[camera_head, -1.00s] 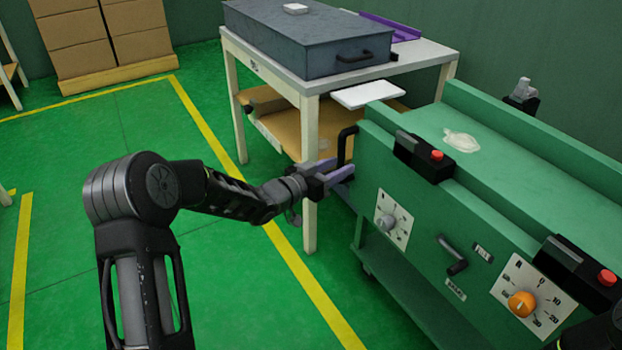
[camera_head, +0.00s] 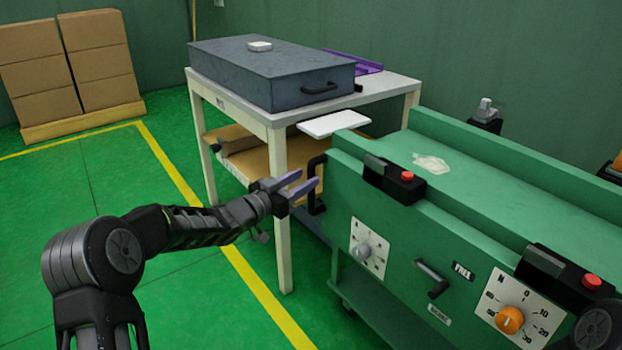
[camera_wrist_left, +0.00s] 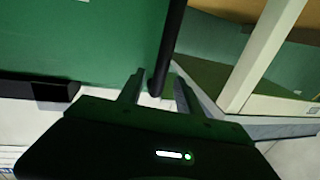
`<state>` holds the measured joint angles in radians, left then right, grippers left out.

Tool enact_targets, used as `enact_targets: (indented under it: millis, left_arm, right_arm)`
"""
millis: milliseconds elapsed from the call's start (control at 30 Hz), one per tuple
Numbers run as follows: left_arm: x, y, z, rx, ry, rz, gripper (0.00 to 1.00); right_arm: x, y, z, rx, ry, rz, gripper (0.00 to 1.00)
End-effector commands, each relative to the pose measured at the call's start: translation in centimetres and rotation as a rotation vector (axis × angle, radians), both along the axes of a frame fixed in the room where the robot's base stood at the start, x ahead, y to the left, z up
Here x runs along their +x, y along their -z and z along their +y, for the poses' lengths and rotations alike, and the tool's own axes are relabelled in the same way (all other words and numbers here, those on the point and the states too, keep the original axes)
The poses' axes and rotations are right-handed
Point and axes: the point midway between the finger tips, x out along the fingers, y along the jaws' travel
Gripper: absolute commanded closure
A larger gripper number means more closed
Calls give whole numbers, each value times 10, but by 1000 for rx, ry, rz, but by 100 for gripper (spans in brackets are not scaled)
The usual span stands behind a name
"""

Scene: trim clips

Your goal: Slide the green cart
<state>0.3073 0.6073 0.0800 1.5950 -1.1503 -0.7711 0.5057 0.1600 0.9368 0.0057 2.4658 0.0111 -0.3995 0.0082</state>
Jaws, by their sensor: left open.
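The green cart (camera_head: 395,225) stands at the right in the head view, with dials, a small lever and red buttons on its side. A black upright bar handle (camera_head: 316,178) is on its left end. My left gripper (camera_head: 303,184) is at this handle, with its fingers open. In the left wrist view the black handle bar (camera_wrist_left: 170,45) runs down between the two open fingers (camera_wrist_left: 158,92). Whether either finger touches the bar is not clear. My right gripper is not in view; only a dark piece of my right arm shows at the bottom right corner.
A white-topped table (camera_head: 285,116) stands just left of the cart, carrying a grey case (camera_head: 270,75) and a purple tray (camera_head: 352,63). Its leg is close to my left gripper. Stacked cartons (camera_head: 70,60) stand far left. The green floor (camera_head: 110,185) at left is clear.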

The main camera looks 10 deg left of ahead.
Motion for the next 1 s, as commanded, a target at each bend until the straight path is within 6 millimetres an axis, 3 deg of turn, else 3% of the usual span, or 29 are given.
enact_targets:
  millis: [233,567,1000]
  left_arm:
    - [28,1,-16,0,1,-1,59]
    - [31,0,-17,-1,0,0,59]
    - [31,0,-17,-1,0,0,95]
  right_arm:
    - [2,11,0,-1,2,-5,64]
    - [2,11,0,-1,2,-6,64]
    - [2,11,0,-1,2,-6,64]
